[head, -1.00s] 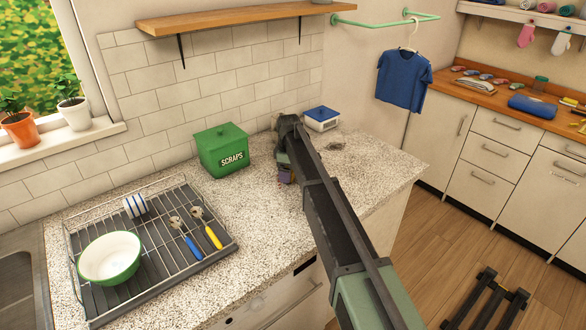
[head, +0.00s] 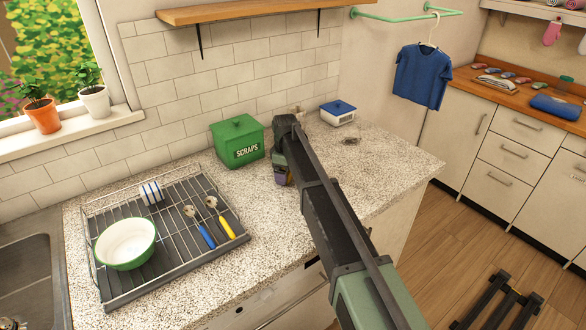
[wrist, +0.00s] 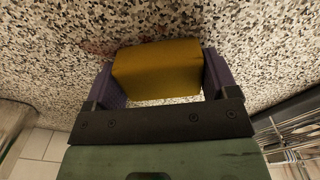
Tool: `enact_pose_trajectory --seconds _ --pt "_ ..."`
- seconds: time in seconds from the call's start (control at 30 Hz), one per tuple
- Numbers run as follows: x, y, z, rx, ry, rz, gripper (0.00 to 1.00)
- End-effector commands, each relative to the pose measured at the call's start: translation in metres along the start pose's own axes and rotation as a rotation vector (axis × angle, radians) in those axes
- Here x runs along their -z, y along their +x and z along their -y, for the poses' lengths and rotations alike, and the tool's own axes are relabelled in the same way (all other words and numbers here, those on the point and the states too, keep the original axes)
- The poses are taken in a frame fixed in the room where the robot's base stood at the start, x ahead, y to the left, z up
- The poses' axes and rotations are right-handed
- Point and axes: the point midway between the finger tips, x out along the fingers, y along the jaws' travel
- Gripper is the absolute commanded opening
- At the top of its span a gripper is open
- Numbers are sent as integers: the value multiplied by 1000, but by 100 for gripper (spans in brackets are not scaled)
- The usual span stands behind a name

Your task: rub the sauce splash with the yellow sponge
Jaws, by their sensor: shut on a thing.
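My gripper (wrist: 158,82) is shut on the yellow sponge (wrist: 158,70), which sits between its two purple finger pads in the wrist view. The sponge is low over the speckled worktop; I cannot tell whether it touches. A faint reddish patch (wrist: 97,47), which looks like the sauce splash, shows beside and partly behind the sponge's upper left. In the head view my gripper (head: 281,177) points down at the worktop, right of the green scraps bin; my arm hides the sponge and the reddish patch there.
The green scraps bin (head: 237,142) stands close left of my gripper. A blue-lidded box (head: 338,115) and a dark smudge (head: 350,141) lie to the right. A dish rack (head: 165,240) with a bowl fills the left. The worktop (head: 390,165) is clear at right.

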Motion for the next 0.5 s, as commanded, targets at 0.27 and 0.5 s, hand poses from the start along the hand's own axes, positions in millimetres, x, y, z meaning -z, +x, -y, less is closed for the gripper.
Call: enact_pose_trajectory --seconds 0.27,0.5 --pt "7 -1 1 1 0 0 58" --pt "10 -2 -4 0 1 0 58"
